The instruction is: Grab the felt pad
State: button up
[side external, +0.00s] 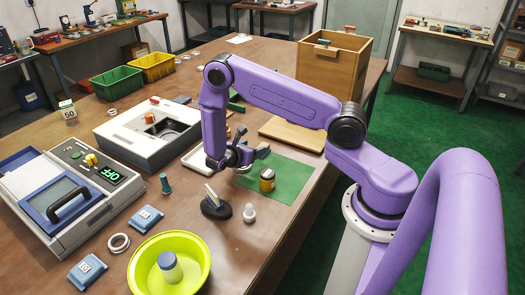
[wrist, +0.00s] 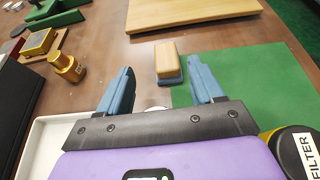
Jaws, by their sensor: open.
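A pale wooden block on a thin blue-grey base (wrist: 168,60), which looks like the felt pad, lies at the left edge of the green mat (wrist: 245,80). In the wrist view it is beyond my gripper (wrist: 160,92), between the lines of the two blue fingers and closer to the right one. The fingers are apart with nothing held between them. In the side view my gripper (side external: 243,157) hangs above the table by the mat's far left corner. I cannot clearly make out the pad there.
A yellow and black filter can (side external: 267,180) stands on the mat, close to my gripper's right side in the wrist view. A wooden board (side external: 292,133) lies beyond. A white tray (side external: 197,160), a brass part (wrist: 66,66) and a black-based item (side external: 215,207) are nearby.

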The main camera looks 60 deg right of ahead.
aim_at(264, 144)
jog(key=x, duration=0.3)
jog(key=shift+s+x, duration=0.2)
jog(key=shift+x, duration=1.15)
jog(key=shift+s+x, duration=0.15)
jog(key=shift+x, duration=1.2)
jog(key=c, duration=1)
